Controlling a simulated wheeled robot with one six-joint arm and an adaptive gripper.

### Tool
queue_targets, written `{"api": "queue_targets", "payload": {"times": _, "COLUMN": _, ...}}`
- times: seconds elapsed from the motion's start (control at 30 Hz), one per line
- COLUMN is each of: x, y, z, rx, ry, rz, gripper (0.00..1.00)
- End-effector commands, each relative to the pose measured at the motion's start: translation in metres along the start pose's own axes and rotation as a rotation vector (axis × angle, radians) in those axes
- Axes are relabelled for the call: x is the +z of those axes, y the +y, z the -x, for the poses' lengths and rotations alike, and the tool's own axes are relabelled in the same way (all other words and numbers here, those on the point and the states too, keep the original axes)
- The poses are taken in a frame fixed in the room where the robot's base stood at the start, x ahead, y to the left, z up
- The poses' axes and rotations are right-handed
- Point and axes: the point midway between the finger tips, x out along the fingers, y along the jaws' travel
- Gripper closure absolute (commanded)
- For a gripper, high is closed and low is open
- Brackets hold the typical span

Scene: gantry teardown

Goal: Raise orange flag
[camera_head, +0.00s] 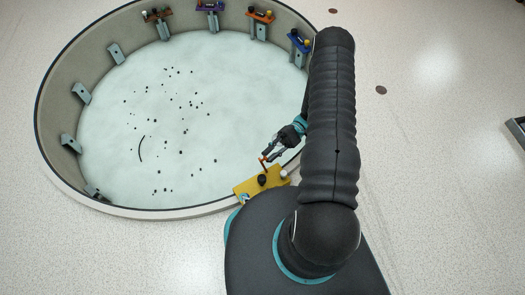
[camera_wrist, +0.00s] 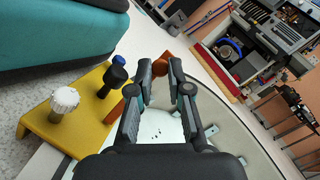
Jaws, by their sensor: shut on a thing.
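The orange flag (camera_head: 264,161) is a small orange piece at the yellow panel (camera_head: 245,187) on the pit's near rim. My gripper (camera_head: 271,153) reaches down to it from the right. In the wrist view, an orange end of the flag (camera_wrist: 160,66) shows at the fingertips of my gripper (camera_wrist: 174,78), and an orange bar (camera_wrist: 132,89) shows beside the left finger. The fingers are closed on the flag, with a gap visible between them. The left finger hides part of the flag.
The panel carries a white knob (camera_wrist: 64,101), a black knob (camera_wrist: 115,74) and a blue piece (camera_wrist: 119,59). The round pit's rim (camera_head: 38,110) holds several brackets and coloured panels. Shelving (camera_wrist: 275,25) stands beyond. Pale floor (camera_head: 430,180) is open at right.

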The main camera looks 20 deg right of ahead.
Motion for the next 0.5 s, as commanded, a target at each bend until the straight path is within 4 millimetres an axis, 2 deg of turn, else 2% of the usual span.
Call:
{"api": "queue_targets", "payload": {"times": 0.2, "x": 0.003, "y": 0.007, "z": 0.016, "rx": -0.087, "ry": -0.082, "rz": 0.034, "gripper": 1.0}}
{"api": "queue_targets", "payload": {"times": 0.5, "x": 0.003, "y": 0.009, "z": 0.023, "rx": -0.137, "ry": -0.138, "rz": 0.056, "gripper": 1.0}}
